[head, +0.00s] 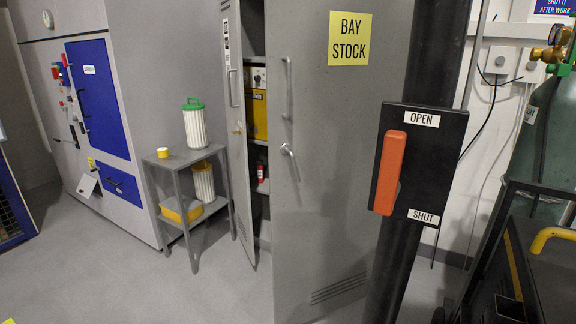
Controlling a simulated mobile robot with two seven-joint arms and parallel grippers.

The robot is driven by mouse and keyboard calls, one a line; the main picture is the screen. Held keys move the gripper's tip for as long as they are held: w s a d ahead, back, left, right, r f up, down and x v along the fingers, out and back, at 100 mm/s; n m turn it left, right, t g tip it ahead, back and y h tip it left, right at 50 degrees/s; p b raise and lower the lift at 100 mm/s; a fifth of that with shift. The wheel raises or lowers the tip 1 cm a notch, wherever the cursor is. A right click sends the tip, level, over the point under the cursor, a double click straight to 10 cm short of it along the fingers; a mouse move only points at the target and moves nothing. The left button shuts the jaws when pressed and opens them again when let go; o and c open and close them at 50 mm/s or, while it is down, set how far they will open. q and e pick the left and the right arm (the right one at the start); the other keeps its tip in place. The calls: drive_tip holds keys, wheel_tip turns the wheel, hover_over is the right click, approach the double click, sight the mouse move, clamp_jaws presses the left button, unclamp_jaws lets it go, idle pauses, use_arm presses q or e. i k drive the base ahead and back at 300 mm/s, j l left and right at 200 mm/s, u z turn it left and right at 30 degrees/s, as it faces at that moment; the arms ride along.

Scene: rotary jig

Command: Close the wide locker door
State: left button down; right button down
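The grey locker has a wide door (335,150) with a yellow BAY STOCK label, a long pull handle (287,88) and a small lever handle (289,150). Its left edge stands apart from the narrower, foreshortened door (238,130) on the left. Through the gap I see the inside, with a yellow and grey box (257,105) on a shelf and a small red cylinder (260,172) lower down. The wide door looks open; its exact angle is hard to tell. Its lower edge is cut off by the frame. Neither of my grippers is in view.
A black post (400,255) carries a panel (428,145) with an orange lever (389,172) between OPEN and SHUT labels, right of the wide door. A small grey side table (178,162) with filter cartridges stands left. A green gas cylinder (540,140) is at right.

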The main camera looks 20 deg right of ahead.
sight(331, 66)
drive_tip(key=k+l+z, duration=0.1)
drive_tip(key=k+z, duration=0.2)
drive_tip(key=k, duration=0.3)
drive_tip(key=z, duration=1.4)
drive_tip(key=i+j+z, duration=0.15)
drive_tip(key=j, duration=0.25)
drive_tip(key=j+z, duration=0.1)
drive_tip(key=j, duration=0.25)
drive_tip(key=i+j, duration=0.1)
drive_tip(key=j, duration=0.35)
drive_tip(key=i+j, duration=0.1)
drive_tip(key=j, duration=0.35)
drive_tip(key=i+j, duration=0.1)
drive_tip(key=j, duration=0.4)
